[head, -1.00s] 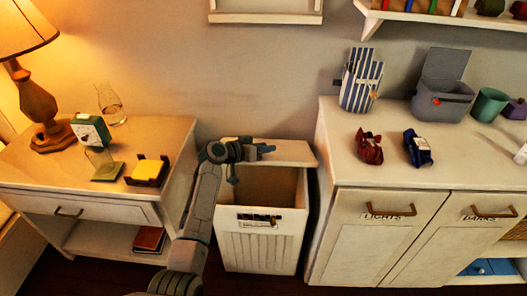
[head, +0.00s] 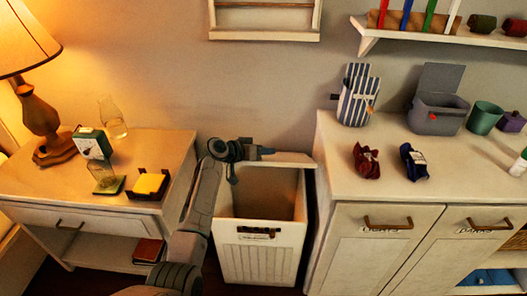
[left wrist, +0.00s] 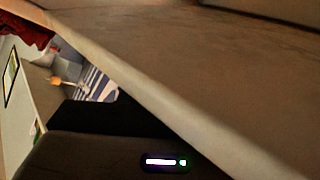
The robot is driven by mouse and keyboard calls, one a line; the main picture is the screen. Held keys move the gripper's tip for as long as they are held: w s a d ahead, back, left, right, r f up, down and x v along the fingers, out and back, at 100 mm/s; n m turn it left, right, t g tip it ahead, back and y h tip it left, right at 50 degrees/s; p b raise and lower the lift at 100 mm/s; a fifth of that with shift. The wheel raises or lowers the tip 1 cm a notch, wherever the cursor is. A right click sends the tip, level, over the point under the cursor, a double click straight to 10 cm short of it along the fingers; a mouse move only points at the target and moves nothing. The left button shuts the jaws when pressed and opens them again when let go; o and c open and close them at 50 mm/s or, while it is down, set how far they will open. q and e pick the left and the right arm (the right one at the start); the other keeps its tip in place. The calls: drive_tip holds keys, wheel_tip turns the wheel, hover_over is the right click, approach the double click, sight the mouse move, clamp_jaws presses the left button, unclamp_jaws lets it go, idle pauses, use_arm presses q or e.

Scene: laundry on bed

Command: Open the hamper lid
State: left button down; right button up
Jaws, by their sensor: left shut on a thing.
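The white hamper (head: 258,262) stands on the floor between the nightstand and the cabinet. Its lid (head: 290,159) is raised at the back and shows as a thin, nearly edge-on strip, so its exact angle is hard to tell. The hamper's inside is exposed and looks empty as far as I see. My left gripper (head: 262,152) is shut on the lid near its left part; the fingertips are small and partly hidden. In the left wrist view the lid (left wrist: 190,60) fills much of the picture as a close pale panel with a diagonal edge. My right gripper is not in view.
The nightstand (head: 150,210) with a lamp (head: 40,110) is close on the left of my arm. The cabinet (head: 350,240) stands close on the right, with a striped holder (head: 357,95), a red bundle (head: 367,162) and a grey box (head: 438,105) on top. The wall is behind.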

use_arm(q)
drive_tip(key=c, duration=1.1)
unclamp_jaws()
drive_tip(key=shift+o, duration=0.2)
drive_tip(key=shift+a, duration=0.1)
drive_tip(key=shift+s+a, duration=0.2)
drive_tip(key=v, duration=0.9)
drive_tip(key=shift+s+a+r+b, duration=0.1)
drive_tip(key=shift+a+r+b, duration=0.1)
drive_tip(key=shift+b, duration=0.1)
drive_tip(key=shift+s+a+r, duration=0.15)
drive_tip(key=shift+s, duration=0.05)
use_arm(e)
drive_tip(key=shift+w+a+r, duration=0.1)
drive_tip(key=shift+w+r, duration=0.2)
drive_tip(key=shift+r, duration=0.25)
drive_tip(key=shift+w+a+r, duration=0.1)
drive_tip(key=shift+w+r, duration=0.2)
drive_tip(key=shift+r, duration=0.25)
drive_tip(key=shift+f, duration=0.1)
